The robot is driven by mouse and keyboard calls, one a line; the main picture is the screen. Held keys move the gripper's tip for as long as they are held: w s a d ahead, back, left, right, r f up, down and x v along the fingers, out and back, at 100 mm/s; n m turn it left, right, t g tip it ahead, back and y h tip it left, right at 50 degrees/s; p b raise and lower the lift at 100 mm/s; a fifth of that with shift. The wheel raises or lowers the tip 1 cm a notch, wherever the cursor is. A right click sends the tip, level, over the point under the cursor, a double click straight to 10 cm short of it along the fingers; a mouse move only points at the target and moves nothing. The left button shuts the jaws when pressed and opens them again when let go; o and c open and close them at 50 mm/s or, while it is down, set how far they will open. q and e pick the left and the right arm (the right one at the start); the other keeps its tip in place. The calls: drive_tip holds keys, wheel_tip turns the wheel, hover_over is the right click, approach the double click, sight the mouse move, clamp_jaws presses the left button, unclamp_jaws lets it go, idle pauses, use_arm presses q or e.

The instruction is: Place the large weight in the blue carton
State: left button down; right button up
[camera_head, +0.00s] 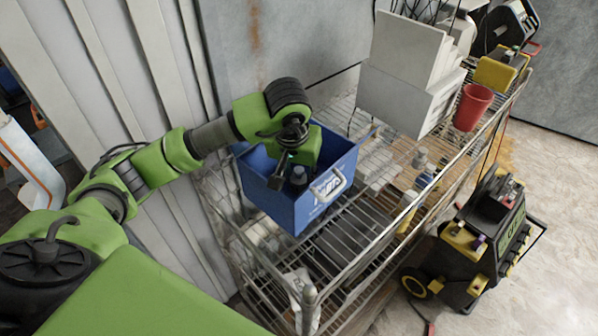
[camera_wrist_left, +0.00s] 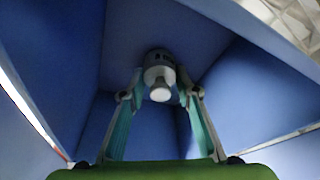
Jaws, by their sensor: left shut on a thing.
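The blue carton (camera_head: 277,205) stands open on the wire shelf, with a pale label and handle on its front. My left gripper (camera_head: 287,176) reaches down into its opening. The large weight (camera_head: 298,175), a dark grey cylinder in the head view, is at the gripper inside the carton. In the left wrist view, the weight (camera_wrist_left: 160,72) shows a grey body and a pale round knob between the two fingers of my gripper (camera_wrist_left: 160,94), which is shut on it. Blue carton walls (camera_wrist_left: 240,95) surround it. Whether the weight touches the carton floor cannot be told. My right gripper is out of view.
The wire shelf (camera_head: 345,262) holds several bottles and white boxes. A red cup (camera_head: 472,107) and a large white box (camera_head: 405,95) stand farther back. A black and yellow machine (camera_head: 480,245) stands on the floor at right. A ribbed wall (camera_head: 130,70) lies behind my left arm.

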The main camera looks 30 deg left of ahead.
use_arm(q)
drive_tip(key=shift+f, duration=0.1)
drive_tip(key=c, duration=1.6)
unclamp_jaws()
drive_tip(key=shift+o, duration=0.2)
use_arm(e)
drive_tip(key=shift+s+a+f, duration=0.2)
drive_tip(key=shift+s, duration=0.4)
use_arm(q)
drive_tip(key=shift+r, duration=0.7)
drive_tip(key=b+v, duration=0.1)
drive_tip(key=v, duration=1)
drive_tip(key=shift+b, duration=0.35)
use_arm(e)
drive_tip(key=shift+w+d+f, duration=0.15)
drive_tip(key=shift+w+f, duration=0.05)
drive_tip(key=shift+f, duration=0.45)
